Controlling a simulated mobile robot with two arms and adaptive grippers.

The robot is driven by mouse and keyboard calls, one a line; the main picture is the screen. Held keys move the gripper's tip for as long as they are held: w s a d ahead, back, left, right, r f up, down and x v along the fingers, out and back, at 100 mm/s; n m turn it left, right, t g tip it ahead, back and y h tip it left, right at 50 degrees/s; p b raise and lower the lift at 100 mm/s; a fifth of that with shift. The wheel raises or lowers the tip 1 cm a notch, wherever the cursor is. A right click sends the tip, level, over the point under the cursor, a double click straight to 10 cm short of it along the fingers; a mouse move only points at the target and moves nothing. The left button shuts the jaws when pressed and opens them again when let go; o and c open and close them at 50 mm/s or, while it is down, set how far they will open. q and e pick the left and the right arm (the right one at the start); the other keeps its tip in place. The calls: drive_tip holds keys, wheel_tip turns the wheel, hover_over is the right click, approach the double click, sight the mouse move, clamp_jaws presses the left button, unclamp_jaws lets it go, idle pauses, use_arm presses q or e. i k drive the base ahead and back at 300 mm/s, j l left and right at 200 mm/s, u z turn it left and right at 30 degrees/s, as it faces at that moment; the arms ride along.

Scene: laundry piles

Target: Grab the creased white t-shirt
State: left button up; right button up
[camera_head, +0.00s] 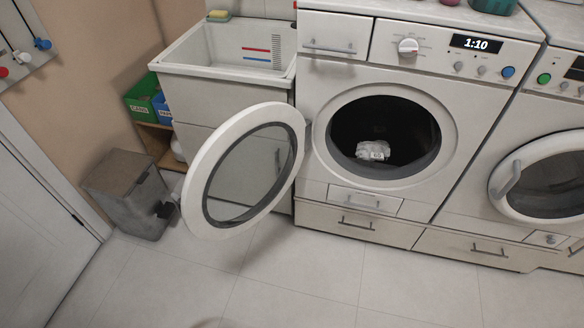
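A small crumpled white cloth (373,150), which looks like the creased white t-shirt, lies inside the dark drum of the middle washing machine (310,113). It rests low in the drum, near the front of the opening. The machine's round door (205,190) is swung wide open to the left. Neither of my grippers shows in the head view.
A second machine at the right has its round door (505,205) shut. A grey pedal bin (125,190) stands by the left wall. The tiled floor (290,275) in front is clear.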

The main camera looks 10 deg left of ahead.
sight(370, 151)
drive_tip(key=i+j+z, duration=0.15)
drive_tip(key=j+z, duration=1.5)
drive_tip(key=j, duration=0.15)
drive_tip(key=k+j, duration=0.1)
drive_tip(key=j, duration=0.3)
drive_tip(key=k+j, duration=0.1)
drive_tip(key=j, duration=0.35)
drive_tip(key=k+j+z, duration=0.1)
drive_tip(key=j, duration=0.3)
drive_tip(key=k+j, duration=0.1)
drive_tip(key=j, duration=0.35)
drive_tip(key=l+u, duration=0.15)
drive_tip(key=l, duration=0.9)
drive_tip(key=i+l+u, duration=0.3)
drive_tip(key=l, duration=0.3)
drive_tip(key=i+l+u, duration=0.35)
drive_tip(key=l, duration=0.4)
drive_tip(key=i+l+u, duration=0.15)
drive_tip(key=l, duration=0.2)
drive_tip(key=i+l+u, duration=0.15)
drive_tip(key=l, duration=0.25)
